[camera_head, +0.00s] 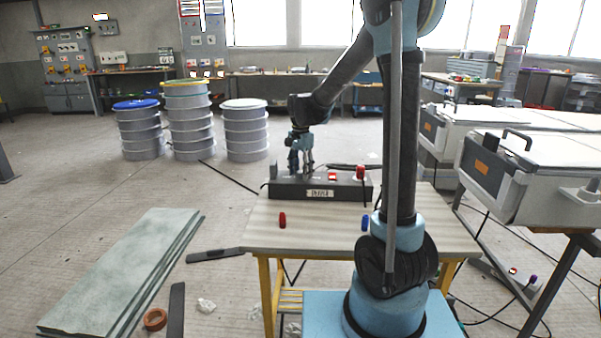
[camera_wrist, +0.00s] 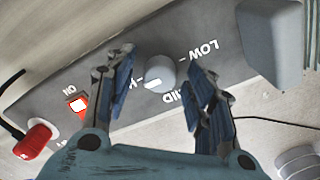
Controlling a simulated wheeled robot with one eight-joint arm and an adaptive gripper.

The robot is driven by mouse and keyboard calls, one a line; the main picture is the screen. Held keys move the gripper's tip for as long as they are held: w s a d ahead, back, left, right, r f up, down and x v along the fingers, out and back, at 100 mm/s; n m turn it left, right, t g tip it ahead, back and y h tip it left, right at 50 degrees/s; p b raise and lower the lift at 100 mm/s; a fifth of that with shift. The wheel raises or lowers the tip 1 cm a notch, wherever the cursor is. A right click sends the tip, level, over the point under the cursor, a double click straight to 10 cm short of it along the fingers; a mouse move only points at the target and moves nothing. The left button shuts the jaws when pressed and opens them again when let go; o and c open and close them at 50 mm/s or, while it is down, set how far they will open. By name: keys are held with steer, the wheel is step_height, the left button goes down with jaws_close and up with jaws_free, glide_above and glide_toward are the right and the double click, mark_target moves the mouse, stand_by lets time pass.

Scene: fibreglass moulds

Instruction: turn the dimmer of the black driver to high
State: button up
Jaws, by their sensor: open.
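The black driver (camera_head: 345,189), a dark box with a white label, sits at the back of the table. Its round grey dimmer knob (camera_wrist: 163,70) shows in the wrist view, with a white mark on its lower left side. LOW is at the knob's upper right and MID below it. A label starting with H is at the left, partly covered by a finger. My gripper (camera_head: 300,170) is over the left part of the driver. In the wrist view its open fingers (camera_wrist: 160,76) stand either side of the knob, with visible gaps. Fingertip height is unclear.
On the driver are a red rocker switch (camera_wrist: 80,106) marked ON and a red knob-like part (camera_wrist: 36,138). A grey block (camera_wrist: 270,45) stands by its other end. The table (camera_head: 320,228) holds small red (camera_head: 282,220) and blue (camera_head: 365,223) pieces; its front middle is clear.

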mark_target(301, 171)
steer(key=shift+r, duration=0.1)
step_height(301, 171, up, 12)
stand_by(0.5)
steer(key=s+d+n, duration=0.2)
steer(key=s+d, duration=0.7)
steer(key=s+d+f+n, duration=0.2)
steer(key=s+d+f, duration=0.2)
steer(key=s, duration=0.3)
steer(key=s+d+f+n+t, duration=0.1)
steer(key=s+d+f+n, duration=0.1)
steer(key=s+d+f, duration=0.2)
steer(key=s+d+f+n+t, duration=0.1)
steer(key=s+d+f, duration=0.3)
steer(key=s+f, duration=0.4)
steer(key=shift+s+d+f+n, duration=0.1)
steer(key=shift+s+n, duration=0.35)
steer(key=shift+s, duration=0.5)
steer(key=shift+s+d+f+n, duration=0.1)
steer(key=shift+s+n, duration=0.35)
steer(key=shift+s, duration=0.45)
